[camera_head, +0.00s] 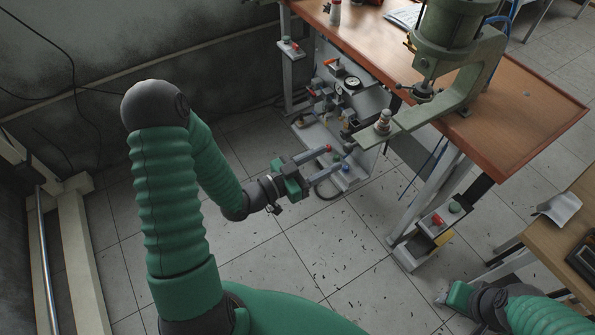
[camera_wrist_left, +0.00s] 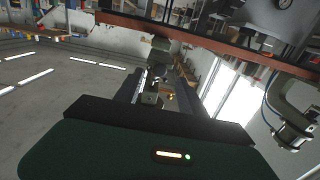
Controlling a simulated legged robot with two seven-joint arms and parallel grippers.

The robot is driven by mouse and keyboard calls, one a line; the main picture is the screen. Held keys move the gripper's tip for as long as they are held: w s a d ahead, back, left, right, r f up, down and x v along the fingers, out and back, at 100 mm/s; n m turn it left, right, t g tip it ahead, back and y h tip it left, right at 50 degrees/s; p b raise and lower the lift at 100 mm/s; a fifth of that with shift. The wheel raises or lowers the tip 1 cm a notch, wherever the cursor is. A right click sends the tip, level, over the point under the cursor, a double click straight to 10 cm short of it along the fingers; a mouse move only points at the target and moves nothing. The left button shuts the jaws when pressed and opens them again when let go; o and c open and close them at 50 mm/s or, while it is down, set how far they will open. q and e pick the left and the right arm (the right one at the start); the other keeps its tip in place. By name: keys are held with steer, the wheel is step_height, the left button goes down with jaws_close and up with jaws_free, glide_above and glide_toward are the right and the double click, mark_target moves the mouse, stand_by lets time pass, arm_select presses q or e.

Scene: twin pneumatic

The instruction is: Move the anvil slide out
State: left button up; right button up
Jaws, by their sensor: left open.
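The green-grey press (camera_head: 455,60) stands on the wooden bench. A flat light-green plate, which looks like the anvil slide (camera_head: 372,140), juts out past the bench's near edge, with a round metal piece (camera_head: 383,122) on it. My left gripper (camera_head: 336,159) is open and empty, left of and below the plate, apart from it. In the left wrist view, the two dark fingers (camera_wrist_left: 160,88) stand apart, with a grey-green part (camera_wrist_left: 158,55) seen beyond and between them; I cannot tell whether it is the slide. My right gripper (camera_head: 445,297) is at the lower right, its jaws unclear.
The wooden bench (camera_head: 545,105) has a red edge and grey legs. Valves and fittings (camera_head: 325,95) crowd a frame under its left side. A grey foot unit (camera_head: 425,235) stands by the front leg. Another table (camera_head: 572,200) is at the right.

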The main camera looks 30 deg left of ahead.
arm_select(q)
steer(key=v, duration=1)
steer(key=shift+a, duration=0.35)
arm_select(e)
steer(key=shift+a+f, duration=0.1)
steer(key=shift+a, duration=0.05)
arm_select(q)
steer(key=shift+f, duration=0.1)
steer(key=w+a+f+n+g+y+p, duration=0.1)
steer(key=w+a+f+g+y+p, duration=0.1)
steer(key=w+f+g+y, duration=0.4)
steer(key=s+d+r+n+g+y+p, duration=0.1)
steer(key=s+d+r+n+g, duration=0.3)
steer(key=s+d+g, duration=0.3)
steer(key=shift+s+d+r+g+y, duration=0.3)
steer(key=shift+s+d+r+y, duration=0.15)
steer(key=shift+s, duration=1.9)
arm_select(e)
steer(key=shift+a+r, duration=0.2)
steer(key=shift+r, duration=1.6)
